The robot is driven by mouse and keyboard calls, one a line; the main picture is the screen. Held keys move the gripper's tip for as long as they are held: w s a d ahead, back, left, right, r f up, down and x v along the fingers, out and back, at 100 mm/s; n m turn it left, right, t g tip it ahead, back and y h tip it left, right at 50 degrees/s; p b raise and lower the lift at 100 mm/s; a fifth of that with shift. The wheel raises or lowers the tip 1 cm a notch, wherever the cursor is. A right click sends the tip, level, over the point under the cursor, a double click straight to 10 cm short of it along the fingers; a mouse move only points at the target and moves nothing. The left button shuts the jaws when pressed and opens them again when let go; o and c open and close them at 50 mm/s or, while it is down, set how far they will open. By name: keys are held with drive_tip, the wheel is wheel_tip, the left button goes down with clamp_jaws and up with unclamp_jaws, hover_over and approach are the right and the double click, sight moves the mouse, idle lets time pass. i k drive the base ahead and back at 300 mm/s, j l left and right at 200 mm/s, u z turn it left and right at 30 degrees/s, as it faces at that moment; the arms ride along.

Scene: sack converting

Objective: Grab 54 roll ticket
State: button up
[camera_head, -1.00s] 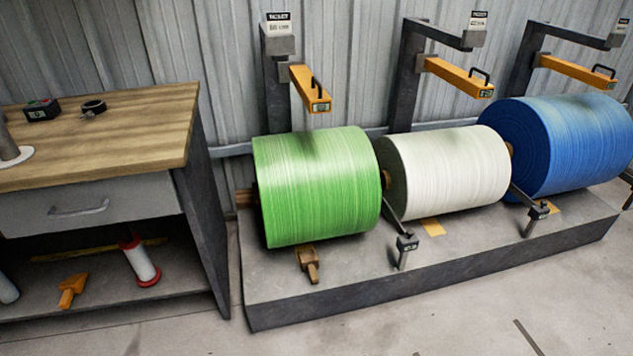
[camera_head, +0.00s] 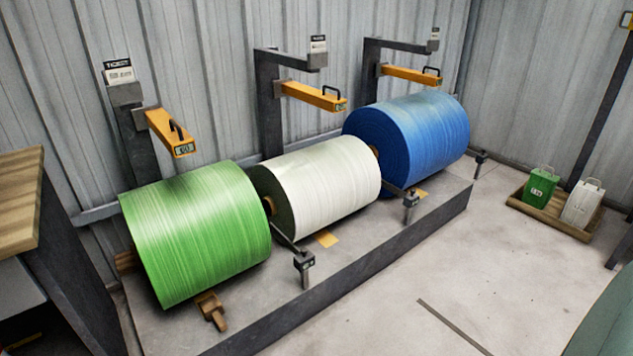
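Three ticket cards are fixed on top of dark posts behind the rolls. The left ticket (camera_head: 118,73) is above the green roll (camera_head: 196,234), the middle ticket (camera_head: 318,44) above the white roll (camera_head: 318,187), and the right ticket (camera_head: 435,33) above the blue roll (camera_head: 408,137). Their headings look like "TICKET", but the smaller print is too blurred to tell which one reads 54. My gripper is not in view.
The rolls lie on a low grey plinth (camera_head: 345,290). Orange arms with black handles (camera_head: 170,132) stick out above them. A wooden bench (camera_head: 20,215) is at left. A tray (camera_head: 548,214) with a green bag (camera_head: 541,185) and a white bag (camera_head: 581,204) sits at right. Open floor lies in front.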

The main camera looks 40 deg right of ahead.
sight(434, 30)
drive_tip(key=z, duration=1.75)
drive_tip(key=i+l+u, duration=0.15)
drive_tip(key=i+l, duration=0.15)
drive_tip(key=i+l+u, duration=0.1)
drive_tip(key=i+l, duration=0.3)
drive_tip(key=i+l+u, duration=0.15)
drive_tip(key=i+l, duration=0.25)
drive_tip(key=i+l+u, duration=0.15)
drive_tip(key=i+l, duration=0.25)
drive_tip(key=i+l+u, duration=0.15)
drive_tip(key=i+l, duration=0.25)
drive_tip(key=i+l+u, duration=0.1)
drive_tip(key=i+l, duration=0.2)
drive_tip(key=l, duration=0.3)
drive_tip(key=i+l+u, duration=0.15)
drive_tip(key=i+l, duration=0.15)
drive_tip(key=l, duration=0.25)
drive_tip(key=i+l+u, duration=0.15)
drive_tip(key=l, duration=0.4)
drive_tip(key=i, duration=0.1)
